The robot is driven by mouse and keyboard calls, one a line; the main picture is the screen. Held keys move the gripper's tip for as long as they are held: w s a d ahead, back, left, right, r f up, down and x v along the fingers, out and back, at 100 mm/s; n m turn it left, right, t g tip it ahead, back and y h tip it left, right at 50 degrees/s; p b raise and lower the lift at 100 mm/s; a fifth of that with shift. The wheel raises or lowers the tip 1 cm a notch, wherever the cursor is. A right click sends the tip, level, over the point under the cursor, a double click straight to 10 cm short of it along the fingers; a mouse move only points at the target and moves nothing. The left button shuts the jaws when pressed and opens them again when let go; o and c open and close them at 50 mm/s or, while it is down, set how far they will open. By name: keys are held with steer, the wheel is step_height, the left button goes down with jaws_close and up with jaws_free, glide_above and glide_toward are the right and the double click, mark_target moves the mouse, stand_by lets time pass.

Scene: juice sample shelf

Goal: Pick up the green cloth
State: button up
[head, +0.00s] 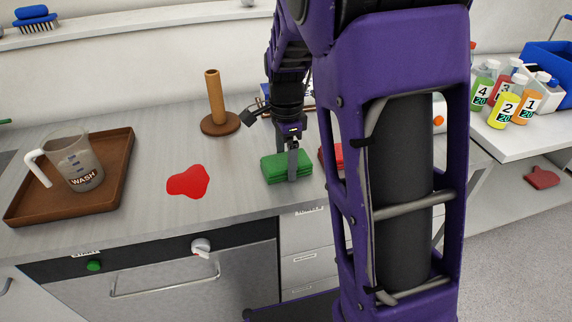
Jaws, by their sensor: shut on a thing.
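The green cloth (274,170) is a folded, layered block near the front edge of the grey counter (150,216). My gripper (292,166) points down over it, with a finger across its near right part. My gripper is shut on the green cloth. The cloth looks to be at counter height; I cannot tell whether it is lifted clear. The far finger is hidden.
A red puddle (187,181) lies left of the cloth. A brown tray (112,188) holds a WASH jug (78,168). A wooden post (214,98) stands behind. A red item (325,156) is partly hidden by my arm. Numbered bottles (503,109) stand at right.

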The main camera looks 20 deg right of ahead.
mark_target(286, 160)
step_height(286, 160, up, 10)
steer(key=p, duration=0.2)
stand_by(0.4)
steer(key=o, duration=0.6)
steer(key=c, duration=0.5)
